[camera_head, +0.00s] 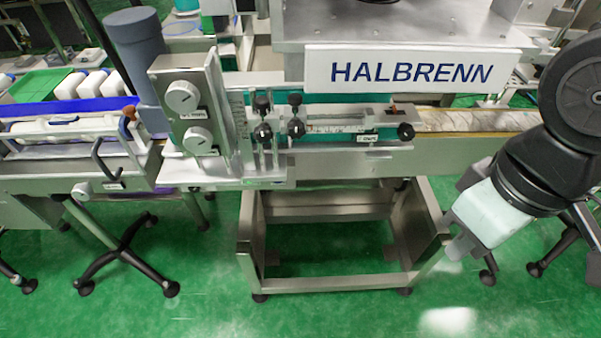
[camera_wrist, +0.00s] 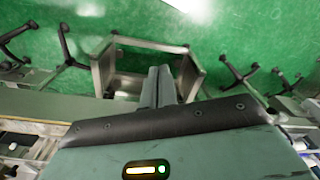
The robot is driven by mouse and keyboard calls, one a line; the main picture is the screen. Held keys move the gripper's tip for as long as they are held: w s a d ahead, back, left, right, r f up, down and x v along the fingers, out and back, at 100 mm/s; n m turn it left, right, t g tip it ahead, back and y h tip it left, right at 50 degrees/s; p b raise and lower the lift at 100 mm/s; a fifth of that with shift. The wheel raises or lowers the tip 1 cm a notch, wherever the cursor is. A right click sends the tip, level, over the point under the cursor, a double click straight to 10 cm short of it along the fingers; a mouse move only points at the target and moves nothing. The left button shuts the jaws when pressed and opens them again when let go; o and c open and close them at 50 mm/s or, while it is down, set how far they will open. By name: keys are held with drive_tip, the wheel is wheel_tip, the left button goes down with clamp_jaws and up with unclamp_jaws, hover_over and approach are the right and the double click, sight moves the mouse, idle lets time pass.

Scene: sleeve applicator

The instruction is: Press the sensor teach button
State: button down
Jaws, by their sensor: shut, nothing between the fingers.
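The sleeve applicator, with a white HALBRENN sign (camera_head: 412,69), stands across the middle of the head view. A scaled slide rail (camera_head: 340,126) with black knobs (camera_head: 264,132) runs along its front. A small orange-tipped part (camera_head: 393,108) stands at the rail's right end, above a small label (camera_head: 367,138) too small to read. I cannot make out which part is the sensor teach button. My gripper (camera_head: 457,247) hangs at the right, below and in front of the conveyor, pointing down-left and apart from the machine. Its fingers (camera_wrist: 160,77) are together and empty in the wrist view.
A panel with two round dials (camera_head: 182,97) and a grey cylinder (camera_head: 137,50) stand left of the rail. A conveyor with white bottles (camera_head: 95,84) is further left. A steel base frame (camera_head: 342,283) stands on open green floor (camera_head: 180,318).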

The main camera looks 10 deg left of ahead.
drive_tip(key=shift+f, duration=0.1)
drive_tip(key=w+a+f+m+t+y+b, duration=0.1)
drive_tip(key=w+a+f+t+y+b, duration=0.3)
drive_tip(key=a+f+b, duration=0.6)
drive_tip(key=w+a+f+m+t+y+b, duration=0.2)
drive_tip(key=w+a+f+t+y+b, duration=0.2)
drive_tip(key=a+f, duration=1)
drive_tip(key=w+a+y+b, duration=0.1)
drive_tip(key=w+y+b, duration=0.2)
drive_tip(key=y+b, duration=0.2)
drive_tip(key=shift+w+a+f+b, duration=0.25)
drive_tip(key=shift+a+f+b, duration=0.1)
drive_tip(key=shift+b, duration=0.1)
drive_tip(key=shift+r, duration=0.1)
drive_tip(key=shift+w, duration=0.15)
drive_tip(key=w+a, duration=0.2)
drive_tip(key=w, duration=0.6)
drive_tip(key=shift+w+p, duration=0.2)
drive_tip(key=shift+p, duration=0.2)
